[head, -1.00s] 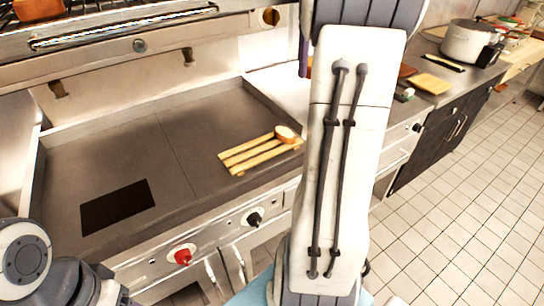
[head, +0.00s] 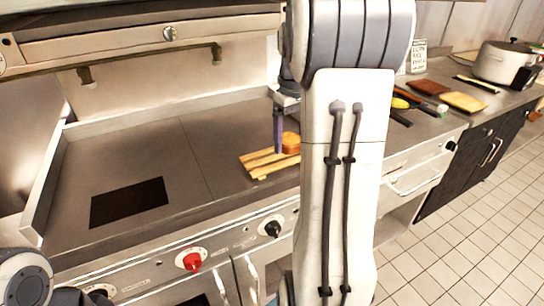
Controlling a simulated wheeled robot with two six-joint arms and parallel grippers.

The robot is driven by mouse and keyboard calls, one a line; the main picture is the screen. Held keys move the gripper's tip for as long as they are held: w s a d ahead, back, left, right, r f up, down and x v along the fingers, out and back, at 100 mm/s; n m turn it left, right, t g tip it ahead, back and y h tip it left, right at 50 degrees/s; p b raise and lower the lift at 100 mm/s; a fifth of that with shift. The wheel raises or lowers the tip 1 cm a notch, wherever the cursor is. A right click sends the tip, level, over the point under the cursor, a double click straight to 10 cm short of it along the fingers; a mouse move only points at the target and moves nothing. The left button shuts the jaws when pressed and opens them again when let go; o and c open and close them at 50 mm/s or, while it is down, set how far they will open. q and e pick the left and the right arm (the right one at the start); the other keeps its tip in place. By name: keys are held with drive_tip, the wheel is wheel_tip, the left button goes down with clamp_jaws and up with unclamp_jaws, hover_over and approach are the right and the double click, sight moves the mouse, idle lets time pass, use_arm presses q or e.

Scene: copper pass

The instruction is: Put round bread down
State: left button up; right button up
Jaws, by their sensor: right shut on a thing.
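The round bread (head: 291,141) is orange-brown and sits at the right part of a slatted wooden board (head: 258,163) on the grey counter. My right gripper (head: 280,138) reaches down at the bread's left side and is shut on it. One dark finger shows; the other is hidden behind my right arm. The bread is at or just above the board; I cannot tell whether it touches. A pale piece that was on the board does not show clearly now. My left gripper is out of view; only part of my left arm shows at the lower left.
A black rectangle (head: 129,202) marks the left of the counter, and the surface around it is clear. A red knob (head: 192,261) and a black knob (head: 272,229) are on the front. Beyond my right arm are a tan board (head: 463,102) and a pot (head: 502,62).

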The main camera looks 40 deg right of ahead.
drive_tip(key=p, duration=0.2)
hover_over(260, 163)
wheel_tip(260, 163, down, 7)
drive_tip(key=shift+f, duration=0.1)
drive_tip(key=shift+w+f, duration=0.1)
drive_tip(key=shift+f, duration=1.95)
drive_tip(key=shift+f, duration=0.15)
drive_tip(key=o, duration=1.1)
wheel_tip(260, 163, up, 12)
drive_tip(key=shift+r, duration=0.2)
